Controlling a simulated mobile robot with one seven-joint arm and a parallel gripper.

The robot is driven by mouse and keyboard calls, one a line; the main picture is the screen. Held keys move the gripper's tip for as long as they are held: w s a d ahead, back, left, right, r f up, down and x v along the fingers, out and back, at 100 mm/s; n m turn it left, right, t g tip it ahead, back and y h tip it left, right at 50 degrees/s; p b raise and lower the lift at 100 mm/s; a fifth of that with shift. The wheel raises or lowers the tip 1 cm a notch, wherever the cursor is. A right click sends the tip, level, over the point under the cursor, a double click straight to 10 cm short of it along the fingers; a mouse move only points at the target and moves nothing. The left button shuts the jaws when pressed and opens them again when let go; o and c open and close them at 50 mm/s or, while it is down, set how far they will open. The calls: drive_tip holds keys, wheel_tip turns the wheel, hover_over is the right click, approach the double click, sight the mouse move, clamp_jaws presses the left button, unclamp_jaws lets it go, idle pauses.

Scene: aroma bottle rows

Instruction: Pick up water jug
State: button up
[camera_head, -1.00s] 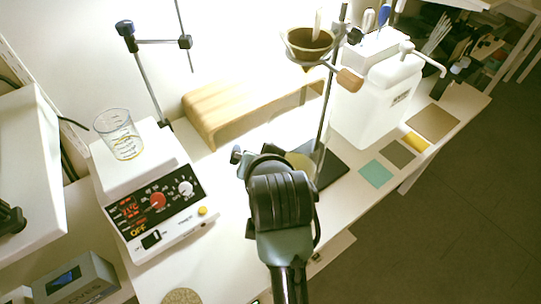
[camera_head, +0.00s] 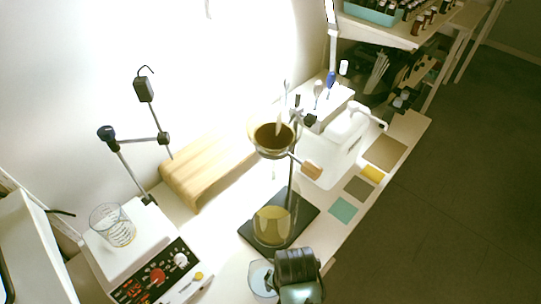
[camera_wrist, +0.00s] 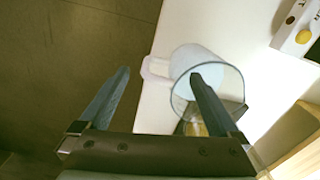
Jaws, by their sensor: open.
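A clear water jug (camera_wrist: 205,62) with pale bluish contents and a handle (camera_wrist: 156,70) stands on the white table near its front edge in the wrist view. In the head view the jug (camera_head: 261,281) shows only partly, beside my arm, which hides the rest. My gripper (camera_wrist: 160,72) is open and empty. Its right finger overlaps the jug's rim in the picture, and its left finger is over the floor beyond the table edge. The handle appears between the fingertips. I cannot tell whether a finger touches the jug.
A stand with a brown funnel (camera_head: 273,137) above a flask (camera_head: 271,226) with yellowish liquid is just behind the jug. A hotplate (camera_head: 150,265) with a beaker (camera_head: 113,226) is at left.

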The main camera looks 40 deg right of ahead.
drive_tip(key=shift+a+f, duration=0.1)
drive_tip(key=shift+f, duration=3.3)
clamp_jaws()
